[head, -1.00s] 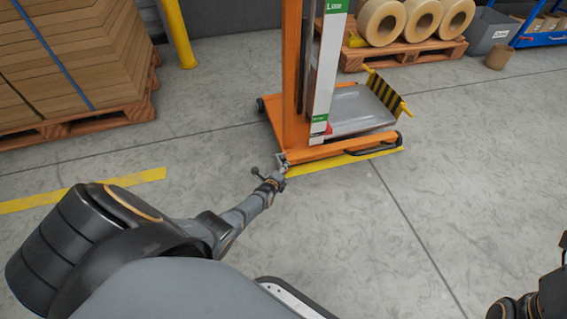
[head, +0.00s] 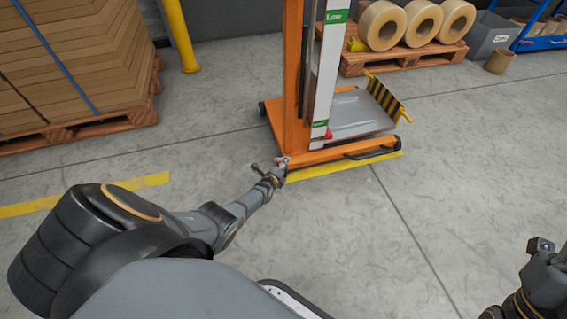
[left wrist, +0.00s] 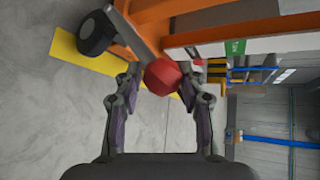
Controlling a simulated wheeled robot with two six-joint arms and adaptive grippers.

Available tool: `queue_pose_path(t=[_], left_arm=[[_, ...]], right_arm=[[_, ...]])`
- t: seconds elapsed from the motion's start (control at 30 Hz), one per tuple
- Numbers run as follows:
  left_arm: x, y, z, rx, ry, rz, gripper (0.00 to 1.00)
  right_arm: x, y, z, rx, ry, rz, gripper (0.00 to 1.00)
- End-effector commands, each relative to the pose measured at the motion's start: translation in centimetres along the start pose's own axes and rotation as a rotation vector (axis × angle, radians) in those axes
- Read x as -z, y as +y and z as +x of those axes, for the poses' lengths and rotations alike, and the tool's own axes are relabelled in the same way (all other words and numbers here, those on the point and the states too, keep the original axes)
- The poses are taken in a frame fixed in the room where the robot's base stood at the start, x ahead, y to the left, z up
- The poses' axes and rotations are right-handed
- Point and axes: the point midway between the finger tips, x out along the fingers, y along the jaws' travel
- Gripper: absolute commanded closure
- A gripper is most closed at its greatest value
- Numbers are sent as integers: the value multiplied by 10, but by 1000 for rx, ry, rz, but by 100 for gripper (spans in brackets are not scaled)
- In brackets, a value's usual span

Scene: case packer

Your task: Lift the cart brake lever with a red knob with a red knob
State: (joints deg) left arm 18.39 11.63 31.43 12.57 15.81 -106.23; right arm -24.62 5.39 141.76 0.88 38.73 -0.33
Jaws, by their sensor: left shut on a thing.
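The red knob (left wrist: 162,77) sits at the end of a grey lever (left wrist: 140,38) on the orange lift cart (head: 292,90). In the left wrist view the knob is between the two fingers of my left gripper (left wrist: 161,83), which is shut on it. In the head view my left gripper (head: 281,164) is low at the cart's near left corner; the knob is too small and covered to make out there. Part of my right arm shows at the lower right edge of the head view; its fingers are not visible.
The cart has a grey platform (head: 358,112) and a striped yellow-black guard (head: 385,97). A pallet of stacked cardboard (head: 75,65) and a yellow post (head: 178,35) stand at left. Tape rolls (head: 421,24) lie on a pallet behind. The floor at right is clear.

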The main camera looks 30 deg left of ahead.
Motion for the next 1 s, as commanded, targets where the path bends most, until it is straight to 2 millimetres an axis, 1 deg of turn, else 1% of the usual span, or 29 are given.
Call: queue_pose_path(t=[0.03,0.13,0.17,0.27,0.3,0.57,0.67,0.77,1.0], left_arm=[[-7,-6,1,14,-9,8,100],[-7,-6,1,14,-9,8,100],[-7,-6,1,14,-9,8,56],[-7,-6,1,13,-8,7,42],[-6,-5,1,12,-8,6,41],[-4,-2,0,6,-5,3,41],[-4,-1,-3,5,-8,3,41],[-5,0,-11,5,-11,3,41],[-5,0,-39,4,-9,2,41]], right_arm=[[0,0,1,0,0,0,60],[0,0,1,0,1,0,60],[0,0,1,0,1,0,60],[1,0,1,0,1,0,60],[1,0,1,0,2,0,60],[0,0,0,0,1,0,60],[0,0,0,0,1,0,60],[0,0,0,0,1,0,60],[0,0,0,0,2,0,60]])
